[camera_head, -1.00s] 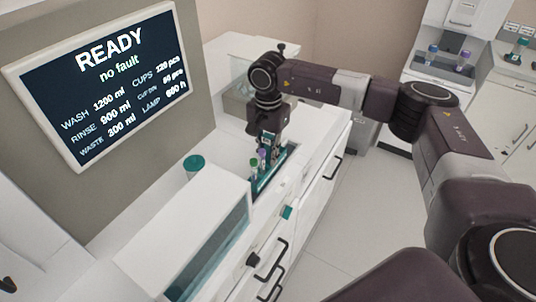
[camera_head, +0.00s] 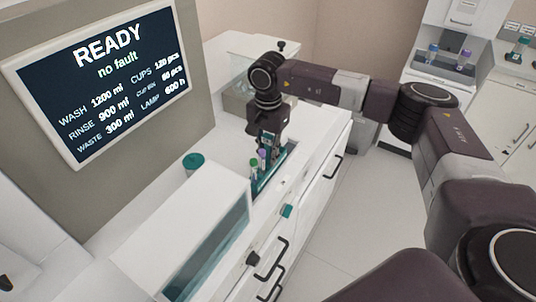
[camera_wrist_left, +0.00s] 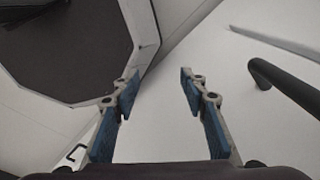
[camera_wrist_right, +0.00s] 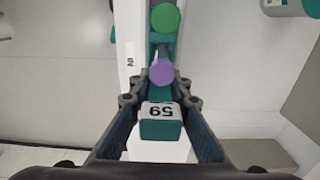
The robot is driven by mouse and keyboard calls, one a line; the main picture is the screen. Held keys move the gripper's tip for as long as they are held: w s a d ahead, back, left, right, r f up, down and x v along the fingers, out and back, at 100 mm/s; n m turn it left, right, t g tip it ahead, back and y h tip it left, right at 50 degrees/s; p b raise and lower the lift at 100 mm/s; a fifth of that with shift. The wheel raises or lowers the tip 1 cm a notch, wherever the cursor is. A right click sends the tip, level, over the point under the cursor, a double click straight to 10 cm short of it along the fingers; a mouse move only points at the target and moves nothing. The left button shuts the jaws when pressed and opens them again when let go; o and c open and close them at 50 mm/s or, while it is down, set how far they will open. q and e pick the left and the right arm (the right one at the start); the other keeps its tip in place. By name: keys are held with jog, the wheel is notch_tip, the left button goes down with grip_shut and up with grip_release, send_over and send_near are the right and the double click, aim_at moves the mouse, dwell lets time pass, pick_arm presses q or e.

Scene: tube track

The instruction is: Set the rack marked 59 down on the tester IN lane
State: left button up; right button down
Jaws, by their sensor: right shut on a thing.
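The rack marked 59 (camera_wrist_right: 160,128) is teal with a white number label and sits between the fingers of my right gripper (camera_wrist_right: 160,100). In the head view the right gripper (camera_head: 267,150) points down over the IN lane (camera_head: 290,152), a recessed slot in the white counter. The rack (camera_head: 257,184) lies along the slot there, partly hidden by the fingers. It carries a purple-capped tube (camera_wrist_right: 161,71) and a green-capped tube (camera_wrist_right: 165,18). I cannot tell whether its base touches the lane floor. My left gripper (camera_wrist_left: 160,95) is open and empty, outside the head view.
A white-topped box with a glassy side (camera_head: 190,235) stands close before the lane. A teal-capped container (camera_head: 193,163) is beside it. The screen (camera_head: 105,80) reads READY, no fault. Drawers with dark handles (camera_head: 333,167) line the counter front; the floor to the right is clear.

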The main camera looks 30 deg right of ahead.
jog(key=shift+f, duration=0.3)
jog(key=c, duration=1.7)
grip_release()
jog(key=shift+c, duration=0.2)
jog(key=shift+r, duration=0.1)
notch_tip(320, 180, up, 12)
jog(key=shift+f, duration=0.1)
